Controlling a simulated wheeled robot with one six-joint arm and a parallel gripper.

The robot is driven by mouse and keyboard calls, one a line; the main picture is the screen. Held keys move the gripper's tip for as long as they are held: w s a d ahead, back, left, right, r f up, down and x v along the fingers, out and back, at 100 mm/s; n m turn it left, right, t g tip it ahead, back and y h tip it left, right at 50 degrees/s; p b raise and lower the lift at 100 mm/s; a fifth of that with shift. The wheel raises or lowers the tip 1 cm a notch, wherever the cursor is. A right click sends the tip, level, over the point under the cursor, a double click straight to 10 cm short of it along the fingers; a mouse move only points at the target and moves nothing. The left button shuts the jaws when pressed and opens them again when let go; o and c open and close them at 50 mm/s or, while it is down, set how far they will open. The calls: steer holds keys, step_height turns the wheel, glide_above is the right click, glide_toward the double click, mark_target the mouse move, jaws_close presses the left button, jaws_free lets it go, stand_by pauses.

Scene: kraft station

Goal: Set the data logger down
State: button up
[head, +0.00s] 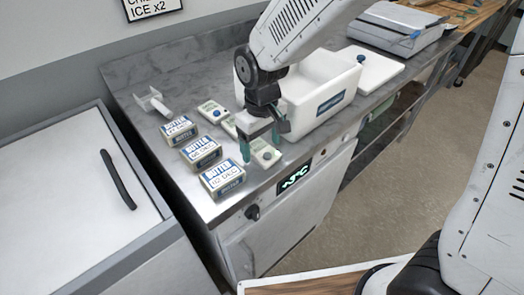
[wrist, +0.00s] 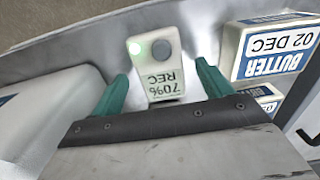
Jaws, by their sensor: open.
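In the head view the logger (head: 267,155) is at the front edge of the steel counter (head: 205,204), seemingly lying flat. My gripper (head: 261,146) is over it with green fingers apart. In the wrist view my gripper (wrist: 160,78) has one finger on each side of the logger, with gaps visible. Part of the logger is hidden by the finger in the head view.
Several butter packs, the nearest one (head: 223,180) marked 02 DEC, stand left of the logger. Similar devices (head: 212,111) lie behind. A white bin (head: 325,88) is close on the right, with a white board (head: 374,70) and a scale (head: 398,30) beyond.

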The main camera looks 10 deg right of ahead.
steer(key=shift+f, duration=0.35)
steer(key=c, duration=1.2)
steer(key=shift+o, duration=0.2)
steer(key=shift+r, duration=0.1)
